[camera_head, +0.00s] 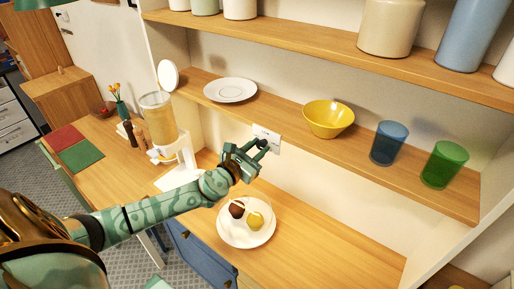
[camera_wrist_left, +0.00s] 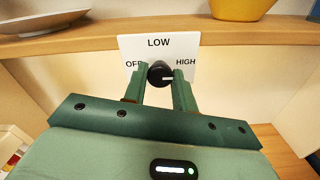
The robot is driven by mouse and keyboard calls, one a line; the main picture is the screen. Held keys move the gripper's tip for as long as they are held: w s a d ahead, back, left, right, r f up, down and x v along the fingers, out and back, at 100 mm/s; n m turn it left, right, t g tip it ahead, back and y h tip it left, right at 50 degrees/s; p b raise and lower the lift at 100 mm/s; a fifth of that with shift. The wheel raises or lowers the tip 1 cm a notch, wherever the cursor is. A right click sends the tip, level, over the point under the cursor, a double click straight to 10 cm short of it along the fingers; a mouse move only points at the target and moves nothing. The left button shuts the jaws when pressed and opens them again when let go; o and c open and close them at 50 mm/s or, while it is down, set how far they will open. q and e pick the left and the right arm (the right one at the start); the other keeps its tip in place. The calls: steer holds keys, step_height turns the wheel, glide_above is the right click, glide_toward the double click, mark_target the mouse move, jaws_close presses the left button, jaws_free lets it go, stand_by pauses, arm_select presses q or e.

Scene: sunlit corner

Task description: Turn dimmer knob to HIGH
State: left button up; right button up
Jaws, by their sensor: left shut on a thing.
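The black dimmer knob (camera_wrist_left: 156,72) sits on a white wall plate (camera_wrist_left: 128,45) marked OFF at left, LOW at top and HIGH at right. A white mark on the knob's face points right, to the HIGH side. My left gripper (camera_wrist_left: 162,80) has one finger on each side of the knob and is shut on it. In the head view my left gripper (camera_head: 262,147) is at the wall plate (camera_head: 268,135), under the shelf, and the knob is hidden behind the fingers. My right gripper is not in view.
The shelf (camera_head: 280,107) runs just above the plate, with a white plate (camera_head: 230,90), a yellow bowl (camera_head: 329,119), a blue cup (camera_head: 388,143) and a green cup (camera_head: 443,164). A dish (camera_head: 246,239) of food stands below. A blender (camera_head: 160,118) stands left.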

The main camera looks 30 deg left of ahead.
arm_select(q)
steer(key=shift+s+f, duration=0.1)
steer(key=shift+f, duration=0.05)
steer(key=o, duration=1)
steer(key=s+a+b, duration=0.1)
steer(key=s+b, duration=0.2)
steer(key=s, duration=1.3)
steer(key=shift+a, duration=0.2)
